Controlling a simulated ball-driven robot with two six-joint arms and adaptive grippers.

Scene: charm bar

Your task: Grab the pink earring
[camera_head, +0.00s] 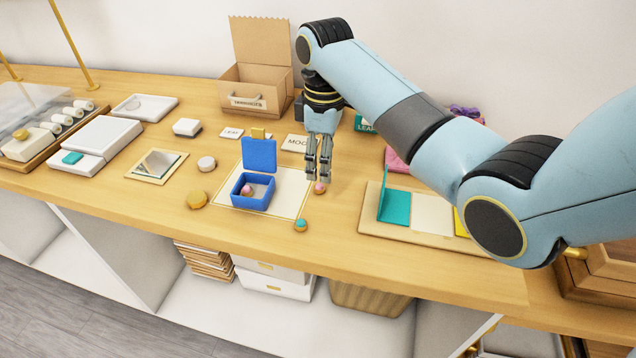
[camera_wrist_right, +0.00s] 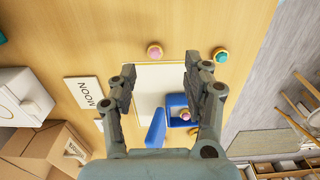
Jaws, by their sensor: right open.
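A pink earring (camera_head: 319,188) with a gold base rests on the wooden counter, just off the right edge of the white mat (camera_head: 290,194). It also shows in the right wrist view (camera_wrist_right: 154,51), beyond and between my fingertips. A second pink piece (camera_head: 247,190) sits inside the open blue box (camera_head: 254,204); it also shows in the right wrist view (camera_wrist_right: 186,115). My right gripper (camera_head: 318,176) points down just above the loose pink earring. Its fingers (camera_wrist_right: 160,66) are apart with nothing between them. My left gripper is not in view.
A teal earring (camera_head: 301,225) lies near the counter's front edge. A board with a teal upright panel (camera_head: 394,207) stands to the right. Bare wood surrounds the loose earring.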

